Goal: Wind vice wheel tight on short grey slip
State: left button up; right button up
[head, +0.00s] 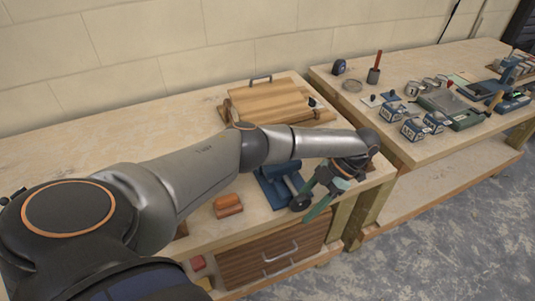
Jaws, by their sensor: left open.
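A blue vice (272,190) stands at the front edge of the near bench. Its dark round wheel (299,203) faces the front. My left arm reaches across the bench from the left. My left gripper (306,204) has green fingers spread apart, one on the upper side of the wheel and one on the lower side. I cannot tell whether the fingers touch the wheel. I cannot make out the short grey slip; the arm and gripper cover part of the vice. My right gripper is not in view.
An orange-brown block (228,205) lies left of the vice. A wooden board with a handle (265,104) is at the back. A drawer unit (272,255) is under the bench. The second bench (440,150) at the right holds small blue-and-white boxes, a green device and tools.

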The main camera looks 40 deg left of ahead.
pick_arm(q)
jog(key=shift+a+r+t+h+p, duration=0.1)
jog(key=shift+r+t+h+p, duration=0.1)
jog(key=shift+t+p, duration=0.35)
jog(key=shift+r+t+h+p, duration=0.1)
jog(key=shift+t+h+p, duration=0.1)
jog(key=shift+t+p, duration=0.35)
jog(key=shift+w+r+t+h+p, duration=0.1)
jog(key=shift+t+h+p, duration=0.35)
jog(key=shift+t, duration=0.35)
jog(key=shift+t+h, duration=0.35)
jog(key=shift+t, duration=0.75)
jog(key=t, duration=0.1)
jog(key=t+h, duration=0.1)
jog(key=t, duration=0.1)
jog(key=shift+r+t+h, duration=0.25)
jog(key=shift+t+h, duration=0.05)
jog(key=shift+t, duration=0.1)
jog(key=t+h, duration=0.1)
jog(key=t, duration=0.2)
jog(key=shift+r, duration=0.15)
jog(key=shift+s+r+t+h, duration=0.15)
jog(key=shift+t+h, duration=0.3)
jog(key=shift+t, duration=0.35)
jog(key=shift+s+t+h, duration=0.1)
jog(key=shift+t+h, duration=0.35)
jog(key=shift+t, duration=0.35)
jog(key=shift+s+t+h, duration=0.1)
jog(key=shift+t+h, duration=0.4)
jog(key=shift+t, duration=0.8)
